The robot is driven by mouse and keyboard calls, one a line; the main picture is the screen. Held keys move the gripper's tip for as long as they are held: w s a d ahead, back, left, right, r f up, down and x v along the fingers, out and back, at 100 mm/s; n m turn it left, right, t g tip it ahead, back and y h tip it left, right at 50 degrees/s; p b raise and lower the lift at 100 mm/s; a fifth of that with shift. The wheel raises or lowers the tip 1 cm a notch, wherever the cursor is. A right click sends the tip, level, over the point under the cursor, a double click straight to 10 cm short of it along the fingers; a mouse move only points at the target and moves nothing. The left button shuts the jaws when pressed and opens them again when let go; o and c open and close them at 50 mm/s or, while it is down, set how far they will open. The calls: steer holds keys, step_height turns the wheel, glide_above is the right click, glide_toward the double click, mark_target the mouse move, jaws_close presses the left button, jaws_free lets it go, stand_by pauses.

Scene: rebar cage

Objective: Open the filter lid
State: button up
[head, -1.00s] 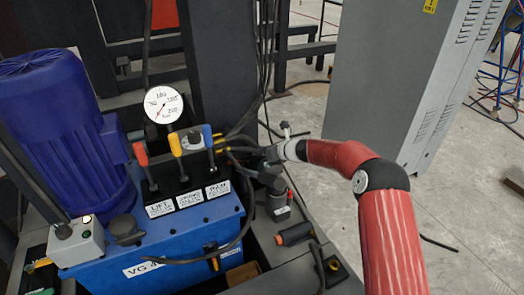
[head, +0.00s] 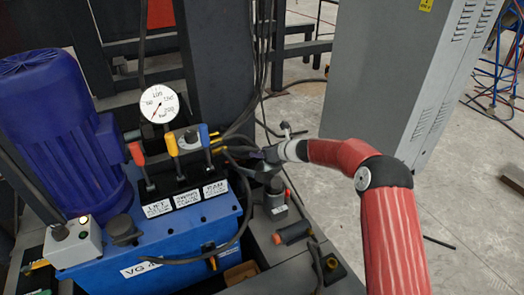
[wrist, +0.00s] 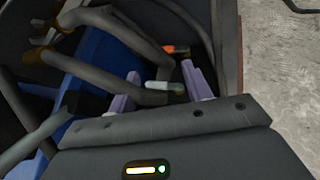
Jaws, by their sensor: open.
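A dark cylindrical housing with a small white label, which looks like the filter (head: 276,208), stands on the deck right of the blue tank in the head view. A red-orange piece shows at its upper right. My gripper (head: 262,164) is just above and behind its top, with dark jaws apart. I cannot tell the lid's edge from the housing or whether the jaws touch it. In the wrist view my gripper (wrist: 160,92) is open, its two pale purple fingers apart. A short light-grey piece with a brownish end shows between them.
Black hoses (head: 236,140) run close behind my gripper. Three coloured levers (head: 173,146) stand to the left on the blue tank (head: 160,238). A black cylinder with an orange end (head: 293,233) lies in front. A grey cabinet (head: 390,85) stands behind right; floor on the right is mostly clear.

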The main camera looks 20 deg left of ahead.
steer(key=v, duration=0.7)
steer(key=shift+w+d+r, duration=0.2)
steer(key=shift+w+d, duration=0.05)
steer(key=shift+w, duration=0.05)
